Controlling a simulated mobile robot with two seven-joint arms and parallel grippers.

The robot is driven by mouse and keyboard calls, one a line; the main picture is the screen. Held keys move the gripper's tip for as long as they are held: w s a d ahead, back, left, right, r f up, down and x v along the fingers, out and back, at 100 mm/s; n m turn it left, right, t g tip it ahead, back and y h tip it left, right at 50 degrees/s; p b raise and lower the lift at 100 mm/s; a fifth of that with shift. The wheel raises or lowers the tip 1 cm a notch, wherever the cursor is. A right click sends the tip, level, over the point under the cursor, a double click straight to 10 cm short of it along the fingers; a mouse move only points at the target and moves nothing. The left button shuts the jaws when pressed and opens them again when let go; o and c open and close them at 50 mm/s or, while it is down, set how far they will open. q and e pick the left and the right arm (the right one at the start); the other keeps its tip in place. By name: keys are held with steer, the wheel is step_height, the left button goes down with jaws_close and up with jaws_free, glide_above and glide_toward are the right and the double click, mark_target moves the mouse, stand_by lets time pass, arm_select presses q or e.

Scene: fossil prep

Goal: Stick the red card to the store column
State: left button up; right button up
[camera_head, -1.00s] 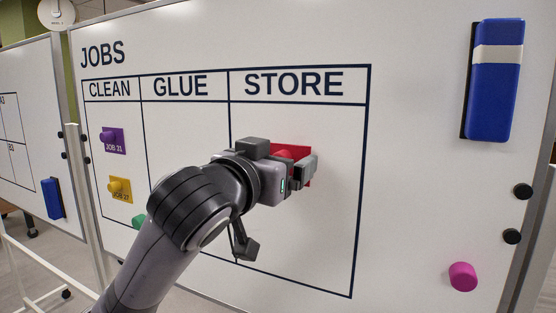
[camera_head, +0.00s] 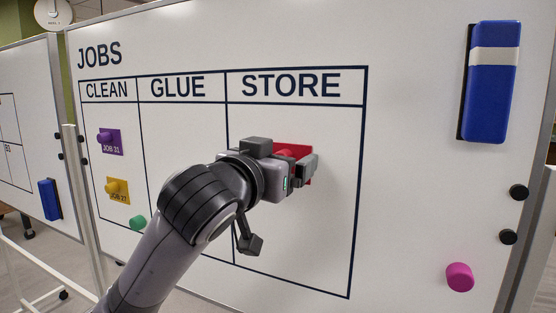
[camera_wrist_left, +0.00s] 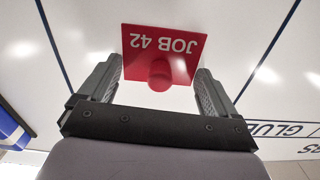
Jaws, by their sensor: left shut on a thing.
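The red card (camera_head: 306,150), marked JOB 42 with a round red knob, is at the whiteboard inside the STORE column (camera_head: 300,230), below its heading. The wrist view shows the card (camera_wrist_left: 188,48) upside down, with its knob between my fingers. My left gripper (camera_head: 301,172) is shut on the red card by its knob and hides part of the card in the head view. The card looks about parallel to the board; I cannot tell whether its back touches it. My right gripper is not in view.
The CLEAN column holds a purple card (camera_head: 112,148) and a yellow card (camera_head: 121,194). A green knob (camera_head: 138,222) shows beside my arm. A blue eraser (camera_head: 488,110) and a magenta magnet (camera_head: 460,277) are on the board's right. The lower STORE column is clear.

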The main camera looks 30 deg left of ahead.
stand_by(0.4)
arm_select(q)
steer(key=o, duration=0.4)
steer(key=shift+o, duration=0.2)
steer(key=s, duration=0.7)
steer(key=shift+d, duration=0.2)
